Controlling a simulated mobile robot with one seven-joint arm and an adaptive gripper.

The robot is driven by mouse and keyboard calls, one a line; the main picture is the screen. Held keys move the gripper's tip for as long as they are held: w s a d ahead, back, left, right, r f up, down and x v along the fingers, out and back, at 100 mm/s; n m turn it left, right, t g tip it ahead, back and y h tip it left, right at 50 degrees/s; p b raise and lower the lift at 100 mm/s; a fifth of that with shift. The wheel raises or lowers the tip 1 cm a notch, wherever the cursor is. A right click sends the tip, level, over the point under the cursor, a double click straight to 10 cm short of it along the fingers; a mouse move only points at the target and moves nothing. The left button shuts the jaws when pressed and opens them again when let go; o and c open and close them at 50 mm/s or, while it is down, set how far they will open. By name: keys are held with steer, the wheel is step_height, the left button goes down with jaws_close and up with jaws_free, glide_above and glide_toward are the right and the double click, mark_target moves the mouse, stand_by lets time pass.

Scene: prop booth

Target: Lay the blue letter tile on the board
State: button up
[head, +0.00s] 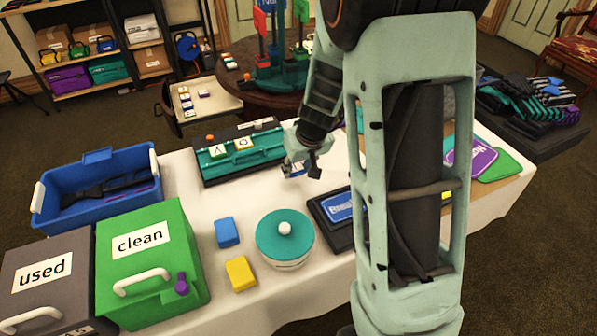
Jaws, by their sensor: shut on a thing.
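My gripper (303,168) is above the white table, just right of the teal letter board. It is shut on a small blue and white piece (297,171), which looks like the blue letter tile; the fingers cover most of it, and its letter cannot be read. The teal board (268,152) lies at the back of the table with a dark strip behind it. My arm hides part of the table to the right of the gripper.
A blue block (227,232), a yellow block (240,273) and a teal-lidded round tub (284,245) stand in front. A dark tray (325,217) is to the right. A blue crate (97,192), green box (152,262) and grey box (48,283) fill the left. The tabletop (200,209) is clear mid-table.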

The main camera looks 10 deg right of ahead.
steer(key=w+a+r+p, duration=0.3)
steer(key=w+a+r, duration=0.4)
steer(key=a+r, duration=0.3)
steer(key=s+d+r+b, duration=0.1)
steer(key=s+d+r, duration=0.3)
steer(key=s+d, duration=0.25)
glide_toward(270, 142)
steer(key=shift+w+a+f, duration=0.1)
steer(key=shift+w+f, duration=0.55)
steer(key=shift+w, duration=0.05)
steer(key=shift+w+f, duration=0.45)
steer(key=shift+f, duration=0.1)
steer(key=shift+w+f, duration=0.1)
steer(key=shift+f, duration=1.45)
